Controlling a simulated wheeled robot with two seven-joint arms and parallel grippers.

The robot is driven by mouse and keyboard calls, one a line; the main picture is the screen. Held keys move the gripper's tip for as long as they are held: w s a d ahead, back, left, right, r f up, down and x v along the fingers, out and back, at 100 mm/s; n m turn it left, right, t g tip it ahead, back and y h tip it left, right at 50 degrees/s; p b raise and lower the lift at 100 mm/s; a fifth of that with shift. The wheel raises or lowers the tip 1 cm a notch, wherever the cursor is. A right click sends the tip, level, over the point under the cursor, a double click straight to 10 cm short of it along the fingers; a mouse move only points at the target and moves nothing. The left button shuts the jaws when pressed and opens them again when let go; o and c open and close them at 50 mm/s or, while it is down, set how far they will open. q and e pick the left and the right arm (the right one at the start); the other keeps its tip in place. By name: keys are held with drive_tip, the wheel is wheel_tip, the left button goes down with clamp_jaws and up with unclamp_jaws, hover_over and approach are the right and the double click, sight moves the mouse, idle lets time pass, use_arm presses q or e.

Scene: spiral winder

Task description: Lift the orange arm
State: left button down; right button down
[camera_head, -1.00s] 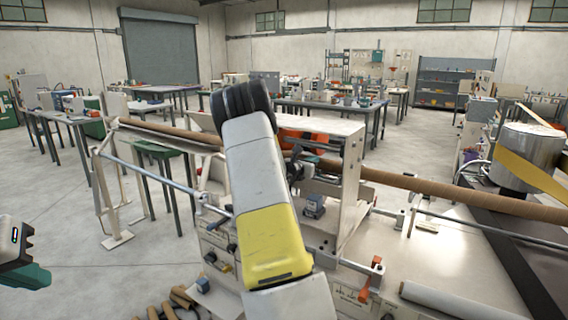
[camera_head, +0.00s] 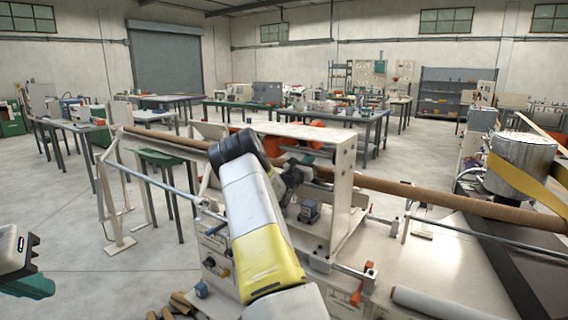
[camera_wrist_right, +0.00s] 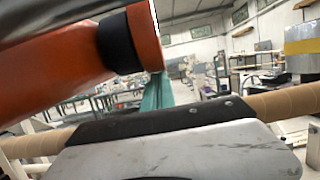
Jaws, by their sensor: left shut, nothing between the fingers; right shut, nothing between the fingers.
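The orange arm (camera_head: 312,136) shows in the head view as orange parts behind the winder's white top frame, partly hidden by it. In the right wrist view a thick orange cylinder with a black band (camera_wrist_right: 75,65) fills the upper left, very close to the camera. My left gripper (camera_head: 28,284) is at the left edge of the head view, shut and empty, away from the winder. My right arm reaches over the winder, and its gripper is not clear in the head view. In the wrist view its teal fingers (camera_wrist_right: 157,95) are shut, just beyond the orange cylinder's end and partly covered by it.
A long brown tube (camera_head: 440,194) runs across the winder (camera_head: 345,190). A metal drum with a yellow belt (camera_head: 520,165) stands at the right. A small orange-handled lever (camera_head: 362,285) sits at the front. Open floor (camera_head: 75,215) lies to the left.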

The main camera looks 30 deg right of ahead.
drive_tip(key=shift+w+d+r+h, duration=0.1)
drive_tip(key=shift+d+r+h, duration=0.15)
drive_tip(key=shift+r+h, duration=0.4)
drive_tip(key=shift+d+r, duration=0.1)
drive_tip(key=shift+r, duration=0.55)
drive_tip(key=shift+w+r, duration=0.1)
drive_tip(key=v, duration=0.8)
drive_tip(key=shift+d+y, duration=0.1)
drive_tip(key=shift+y, duration=0.15)
